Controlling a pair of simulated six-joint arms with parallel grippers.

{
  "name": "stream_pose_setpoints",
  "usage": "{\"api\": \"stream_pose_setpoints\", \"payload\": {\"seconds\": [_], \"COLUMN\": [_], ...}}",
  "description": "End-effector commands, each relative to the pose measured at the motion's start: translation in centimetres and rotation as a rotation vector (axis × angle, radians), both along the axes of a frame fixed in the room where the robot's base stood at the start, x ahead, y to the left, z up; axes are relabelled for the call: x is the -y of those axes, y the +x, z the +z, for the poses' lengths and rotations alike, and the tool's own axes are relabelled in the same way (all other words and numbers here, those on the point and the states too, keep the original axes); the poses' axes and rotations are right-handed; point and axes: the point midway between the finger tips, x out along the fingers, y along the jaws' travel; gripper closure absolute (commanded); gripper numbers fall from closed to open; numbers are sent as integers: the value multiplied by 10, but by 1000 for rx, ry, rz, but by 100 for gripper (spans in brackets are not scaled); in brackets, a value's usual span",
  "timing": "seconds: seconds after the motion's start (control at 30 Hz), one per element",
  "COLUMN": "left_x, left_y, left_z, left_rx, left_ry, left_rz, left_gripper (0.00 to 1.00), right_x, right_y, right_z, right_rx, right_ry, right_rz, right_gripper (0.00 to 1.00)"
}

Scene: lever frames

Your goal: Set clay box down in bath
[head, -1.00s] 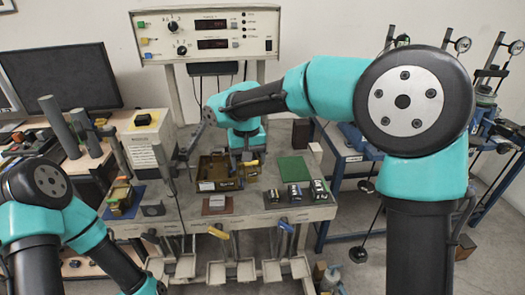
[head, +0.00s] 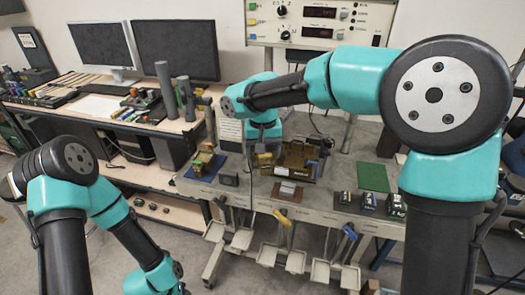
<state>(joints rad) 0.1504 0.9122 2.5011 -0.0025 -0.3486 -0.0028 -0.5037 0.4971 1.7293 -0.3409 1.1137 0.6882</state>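The bath looks to be the open brown, box-like tray (head: 297,158) at the middle of the bench; I cannot see well inside it. My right gripper (head: 264,155) points down just left of the tray, in front of the bench's back part. Its fingers are too small and dark to tell open from shut, or whether anything is held. I cannot tell for sure which thing is the clay box. A small grey block (head: 288,188) lies on a brown mat in front of the tray. My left gripper is outside the frame.
A yellow-green boxy object (head: 203,162) stands on a blue mat at the bench's left. A green mat (head: 373,177) lies at the right, with several small dark blocks (head: 368,201) in front. A control panel (head: 318,22) rises behind. Monitors (head: 176,49) stand on the left desk.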

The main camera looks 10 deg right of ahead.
Motion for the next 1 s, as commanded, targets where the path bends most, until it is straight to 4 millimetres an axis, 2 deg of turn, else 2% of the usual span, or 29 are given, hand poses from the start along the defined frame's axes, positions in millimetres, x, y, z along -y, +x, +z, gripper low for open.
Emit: {"api": "stream_pose_setpoints", "payload": {"seconds": [0.37, 0.47, 0.8, 1.0], "left_x": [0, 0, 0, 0], "left_y": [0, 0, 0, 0], "left_z": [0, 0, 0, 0], "left_rx": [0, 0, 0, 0], "left_ry": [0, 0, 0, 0], "left_rz": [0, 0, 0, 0], "left_gripper": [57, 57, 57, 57], "right_x": [32, 45, 109, 124], "right_y": [35, 48, 97, 106], "right_z": [-1, -2, -7, -8], "right_rx": [2, 2, 1, 3], "right_ry": [2, 3, 2, 1], "right_rz": [-109, -153, -336, -377], "right_gripper": [62, 62, 62, 62]}}
